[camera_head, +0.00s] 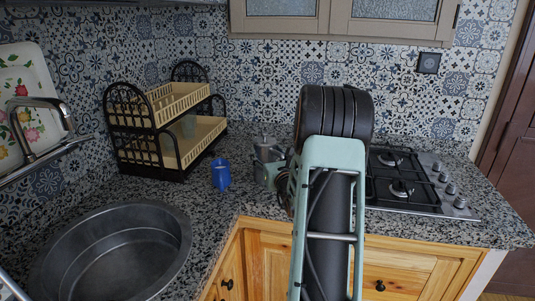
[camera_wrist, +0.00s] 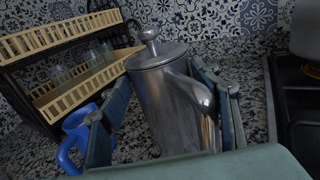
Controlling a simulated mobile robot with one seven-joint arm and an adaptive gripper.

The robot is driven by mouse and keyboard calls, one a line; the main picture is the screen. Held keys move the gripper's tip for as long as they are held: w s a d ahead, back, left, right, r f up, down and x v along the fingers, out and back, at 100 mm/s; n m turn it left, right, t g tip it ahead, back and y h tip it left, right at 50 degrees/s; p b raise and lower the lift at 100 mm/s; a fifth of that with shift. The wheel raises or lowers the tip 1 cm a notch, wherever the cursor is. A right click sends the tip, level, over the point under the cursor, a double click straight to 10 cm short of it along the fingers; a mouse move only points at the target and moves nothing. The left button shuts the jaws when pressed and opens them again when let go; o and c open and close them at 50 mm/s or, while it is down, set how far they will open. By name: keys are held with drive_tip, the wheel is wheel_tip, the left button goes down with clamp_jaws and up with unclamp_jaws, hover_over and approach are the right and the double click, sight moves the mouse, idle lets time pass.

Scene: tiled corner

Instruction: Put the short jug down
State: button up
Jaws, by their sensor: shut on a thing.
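The short jug is a metal pot with a knobbed lid and a spout; in the wrist view the jug (camera_wrist: 168,95) stands between my fingers, slightly tilted in the picture. In the head view the jug (camera_head: 266,150) shows only partly, left of my arm, at the counter by the corner. My gripper (camera_wrist: 160,110) is shut on the jug, a finger on either side of it. In the head view my gripper (camera_head: 272,172) is mostly hidden behind my arm. The jug's base is hidden, so I cannot tell whether it touches the counter.
A blue mug (camera_head: 221,173) stands on the speckled counter (camera_head: 200,190) left of the jug. A two-tier dish rack (camera_head: 160,150) is farther left, a round sink (camera_head: 115,255) front left. A gas hob (camera_head: 410,185) lies to the right. Some counter between mug and sink is bare.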

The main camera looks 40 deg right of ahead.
drive_tip(key=shift+f, duration=0.15)
drive_tip(key=o, duration=1.9)
drive_tip(key=b+v, duration=0.2)
drive_tip(key=v, duration=0.8)
drive_tip(key=shift+s, duration=0.1)
drive_tip(key=s+r, duration=0.1)
drive_tip(key=s+a+r+p, duration=0.1)
drive_tip(key=s, duration=0.1)
drive_tip(key=s+r+p, duration=0.1)
drive_tip(key=shift+s+a, duration=0.3)
drive_tip(key=shift+a, duration=0.1)
